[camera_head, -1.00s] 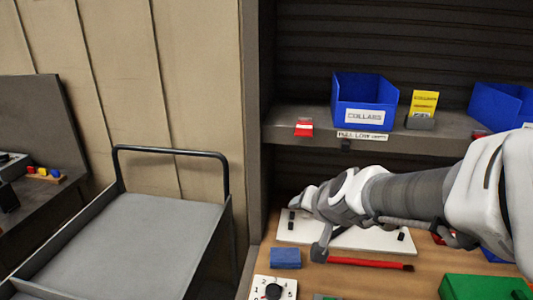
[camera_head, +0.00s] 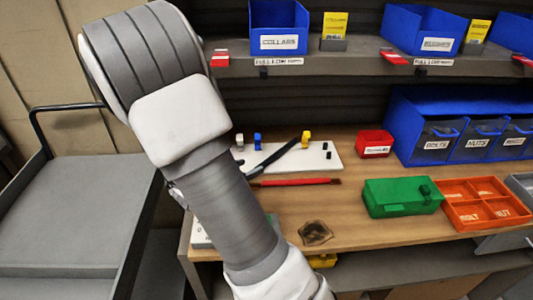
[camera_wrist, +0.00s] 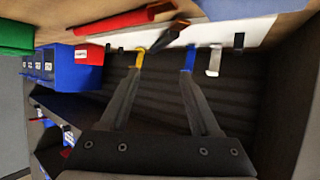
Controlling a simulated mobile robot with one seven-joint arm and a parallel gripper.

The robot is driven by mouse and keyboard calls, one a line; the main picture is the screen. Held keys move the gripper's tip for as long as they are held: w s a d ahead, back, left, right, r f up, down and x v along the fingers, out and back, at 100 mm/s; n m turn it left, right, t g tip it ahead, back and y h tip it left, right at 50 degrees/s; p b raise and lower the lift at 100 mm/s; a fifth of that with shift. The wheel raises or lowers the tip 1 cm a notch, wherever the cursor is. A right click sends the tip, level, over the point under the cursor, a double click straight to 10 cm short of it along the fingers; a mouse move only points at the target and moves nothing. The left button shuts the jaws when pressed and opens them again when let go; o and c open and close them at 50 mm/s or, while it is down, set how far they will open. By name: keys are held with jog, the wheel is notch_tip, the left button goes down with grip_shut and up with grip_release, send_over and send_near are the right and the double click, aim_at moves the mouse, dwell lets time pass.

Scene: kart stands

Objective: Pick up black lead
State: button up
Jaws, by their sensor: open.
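A black strip-like piece (camera_head: 278,156), which looks like the black lead, lies slantwise across the white board (camera_head: 322,163) on the bench. A yellow upright piece (camera_head: 305,138) is at its upper right end. In the wrist view, turned upside down, a dark piece (camera_wrist: 182,37) that looks like the same lead crosses the board's edge near the top. My gripper (camera_wrist: 164,72) is open and empty, its two dark fingers reaching toward the board. The yellow and blue pieces line up with the fingertips in the picture; I cannot tell whether they touch. In the head view my gripper does not show.
A blue piece (camera_head: 257,141) and a silver piece (camera_head: 239,141) stand on the board. A red bar (camera_head: 295,182) lies in front. A green box (camera_head: 400,197), orange tray (camera_head: 474,205), red bin (camera_head: 374,144) and blue bins (camera_head: 432,117) stand right. A shelf (camera_head: 350,67) overhangs.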

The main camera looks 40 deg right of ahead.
jog(key=b, duration=0.2)
send_near(275, 154)
jog(key=x, duration=0.3)
jog(key=shift+s+f, duration=0.1)
jog(key=shift+f, duration=0.3)
jog(key=shift+r+x, duration=0.15)
jog(key=shift+x, duration=1.3)
jog(key=shift+r+x, duration=0.2)
jog(key=shift+x, duration=1.25)
jog(key=shift+d, duration=0.1)
grip_shut()
